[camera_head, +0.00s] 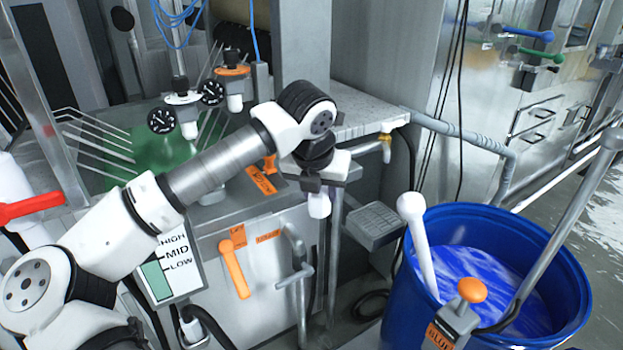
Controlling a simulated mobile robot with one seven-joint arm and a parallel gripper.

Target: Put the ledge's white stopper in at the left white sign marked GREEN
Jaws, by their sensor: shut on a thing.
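My gripper (319,188) points down in the middle of the view, beside the steel vat's front right corner. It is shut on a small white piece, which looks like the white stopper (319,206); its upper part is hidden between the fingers. The stopper hangs in the air, apart from the surfaces around it as far as I can tell. I cannot make out a white sign marked GREEN. My arm crosses the left half and hides part of the vat.
A blue barrel (570,290) with blue liquid stands at right, with a white paddle (420,240) and an orange knob (472,290). A HIGH/MID/LOW panel (178,285), an orange handle (234,268) and pipes (296,278) front the vat. Dial gauges (162,120) stand behind.

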